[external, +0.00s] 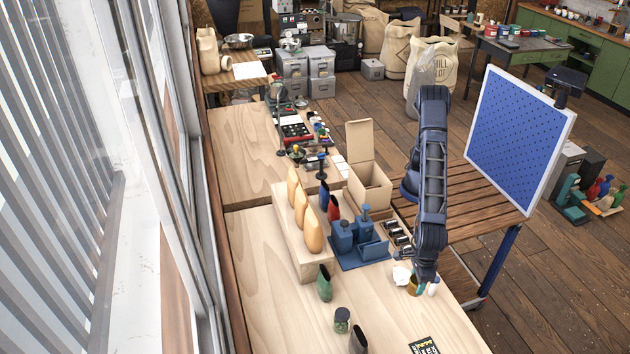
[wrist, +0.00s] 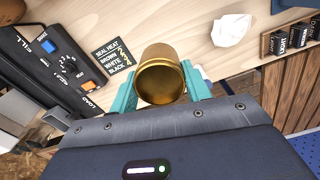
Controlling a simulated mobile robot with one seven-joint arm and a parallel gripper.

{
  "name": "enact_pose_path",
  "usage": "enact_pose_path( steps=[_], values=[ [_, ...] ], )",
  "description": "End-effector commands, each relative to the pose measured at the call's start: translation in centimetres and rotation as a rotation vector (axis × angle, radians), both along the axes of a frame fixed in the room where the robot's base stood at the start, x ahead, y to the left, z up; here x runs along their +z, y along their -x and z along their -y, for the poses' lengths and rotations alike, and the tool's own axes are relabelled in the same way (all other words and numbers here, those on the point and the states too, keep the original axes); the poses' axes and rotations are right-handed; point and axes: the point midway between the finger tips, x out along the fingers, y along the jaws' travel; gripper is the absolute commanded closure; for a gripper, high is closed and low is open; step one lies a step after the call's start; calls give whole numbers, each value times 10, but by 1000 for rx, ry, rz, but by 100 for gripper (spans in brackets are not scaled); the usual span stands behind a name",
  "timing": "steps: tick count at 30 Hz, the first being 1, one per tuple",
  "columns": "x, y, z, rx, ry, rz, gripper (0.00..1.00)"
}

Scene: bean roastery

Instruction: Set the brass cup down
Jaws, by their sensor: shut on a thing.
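The brass cup (wrist: 162,75) is a plain gold cylinder held between the teal fingers of my gripper (wrist: 160,88) in the wrist view. Its open mouth faces the camera and its inside looks empty. In the external view my gripper (external: 419,288) is at the right edge of the pale wooden table (external: 270,325), and the brass cup (external: 412,288) shows only in part beside the fingers. The gripper is shut on the cup. I cannot tell whether the cup's base touches the table or hangs just above it.
A crumpled white piece (wrist: 232,28) lies close by. A black label card (wrist: 113,55) and a dark control panel (wrist: 62,62) are on the left in the wrist view. A green vase (external: 324,285), a jar (external: 342,320) and a blue stand (external: 370,252) occupy the table. Bare wood shows between them.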

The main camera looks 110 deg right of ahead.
Motion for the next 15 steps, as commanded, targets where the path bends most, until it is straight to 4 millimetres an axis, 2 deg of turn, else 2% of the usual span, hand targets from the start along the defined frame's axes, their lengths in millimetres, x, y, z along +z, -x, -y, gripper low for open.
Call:
enact_pose_path(
  steps=[1, 6, 15],
  values=[
    [-12, 1, 0, 1, 4, -2, 77],
    [-49, 0, 0, 1, 4, -1, 77],
    [-108, 1, 0, 0, 2, 0, 77]
  ],
)
